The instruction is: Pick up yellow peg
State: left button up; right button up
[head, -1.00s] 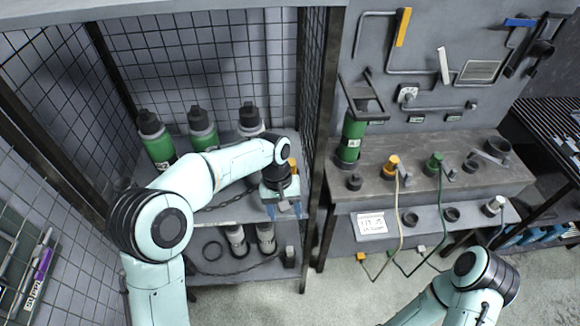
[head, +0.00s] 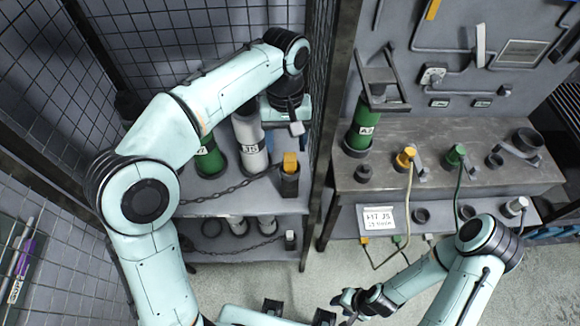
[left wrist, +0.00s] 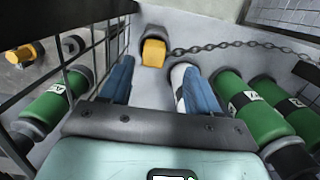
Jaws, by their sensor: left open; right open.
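The yellow peg (head: 290,163) stands in a dark square holder (head: 289,184) at the right front of the caged shelf. In the left wrist view the yellow peg (left wrist: 153,52) shows ahead, between and beyond the blue fingers. My left gripper (head: 297,129) is above the peg in the head view, apart from it, open and empty. Its fingers also show in the left wrist view (left wrist: 158,68). My right gripper (head: 349,303) is low at the bottom middle of the head view, over the floor, open and far from the peg.
A chain (head: 225,192) runs along the shelf front to the peg's holder. Green bottles (head: 211,160) and a white bottle (head: 250,150) stand behind it. A mesh wall (head: 325,110) separates the shelf from a bench (head: 440,180) with an orange-yellow corded plug (head: 405,157).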

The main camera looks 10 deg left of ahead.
aim_at(290, 156)
pick_arm(q)
jog(key=shift+w+f, duration=0.2)
jog(key=shift+f, duration=0.55)
jog(key=shift+d+f, duration=0.15)
jog(key=shift+f, duration=0.25)
jog(key=f, duration=0.3)
jog(key=f+b, duration=0.1)
jog(key=shift+s+d+f, duration=0.15)
jog(key=shift+s+d, duration=0.15)
jog(key=shift+s, duration=0.05)
jog(key=c, duration=1.1)
